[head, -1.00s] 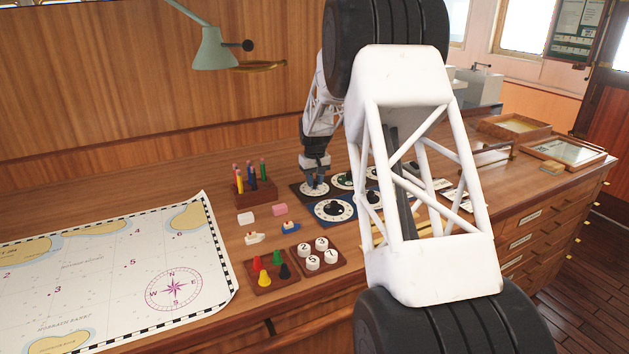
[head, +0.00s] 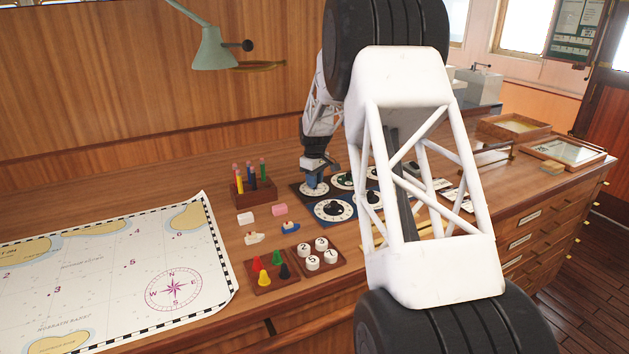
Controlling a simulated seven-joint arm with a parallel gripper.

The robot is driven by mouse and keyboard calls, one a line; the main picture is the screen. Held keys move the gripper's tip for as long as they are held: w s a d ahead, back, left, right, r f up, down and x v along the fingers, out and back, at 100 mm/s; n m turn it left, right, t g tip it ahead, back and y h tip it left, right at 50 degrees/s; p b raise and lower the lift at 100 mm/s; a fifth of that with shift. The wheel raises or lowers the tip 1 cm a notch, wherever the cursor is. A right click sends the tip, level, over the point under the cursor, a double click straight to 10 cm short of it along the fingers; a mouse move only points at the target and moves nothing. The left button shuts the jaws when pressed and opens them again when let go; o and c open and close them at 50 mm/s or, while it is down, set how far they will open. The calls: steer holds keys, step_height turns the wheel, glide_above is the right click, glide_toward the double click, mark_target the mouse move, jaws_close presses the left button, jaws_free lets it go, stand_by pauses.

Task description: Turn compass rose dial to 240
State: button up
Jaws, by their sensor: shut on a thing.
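A dark panel on the desk carries several white-ringed dials. The front-left dial (head: 334,208) has a dark knob and blue surround. The back-left dial (head: 314,189) is partly covered by my gripper (head: 314,183), which points straight down. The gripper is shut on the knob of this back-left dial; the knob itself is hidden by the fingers. Another dial (head: 343,179) sits just right of it. The ring markings are too small to read, so I cannot tell which dial is the compass rose or where its pointer stands.
My white arm link covers the panel's right side. A pen rack (head: 253,190), erasers (head: 279,210), a tray of coloured pegs (head: 270,272) and a tray of numbered discs (head: 318,254) lie left and in front. A chart (head: 110,275) covers the desk's left.

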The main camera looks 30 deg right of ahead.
steer(key=shift+r, duration=0.1)
steer(key=o, duration=0.9)
steer(key=shift+o, duration=0.2)
steer(key=shift+r, duration=3.9)
